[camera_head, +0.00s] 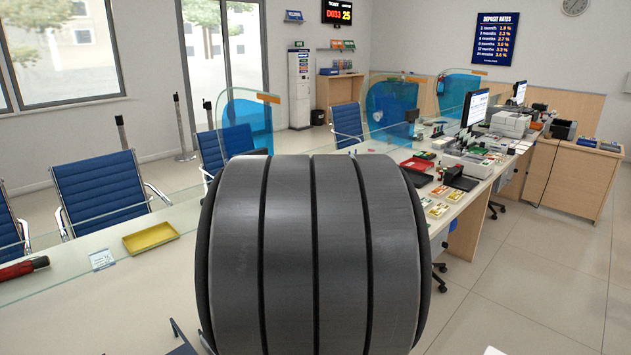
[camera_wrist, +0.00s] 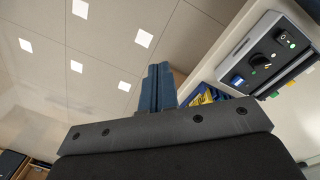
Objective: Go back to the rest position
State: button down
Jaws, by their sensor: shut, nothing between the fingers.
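My gripper (camera_wrist: 158,85) shows in the wrist view, with its two blue-grey fingers pressed together and nothing between them. In the head view a large dark grey ribbed part of my own arm fills the lower middle, and the gripper itself cannot be seen there. That part hides the middle of the counter (camera_head: 90,310).
A yellow tray (camera_head: 151,237) and a small card (camera_head: 101,259) lie on the counter at left, near a red and black object (camera_head: 24,267). Counter equipment (camera_head: 470,165) stands at right. Blue chairs (camera_head: 101,195) stand beyond the glass. A grey device (camera_wrist: 265,57) shows in the wrist view.

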jog(key=shift+s+d, duration=0.15)
jog(key=shift+d, duration=0.05)
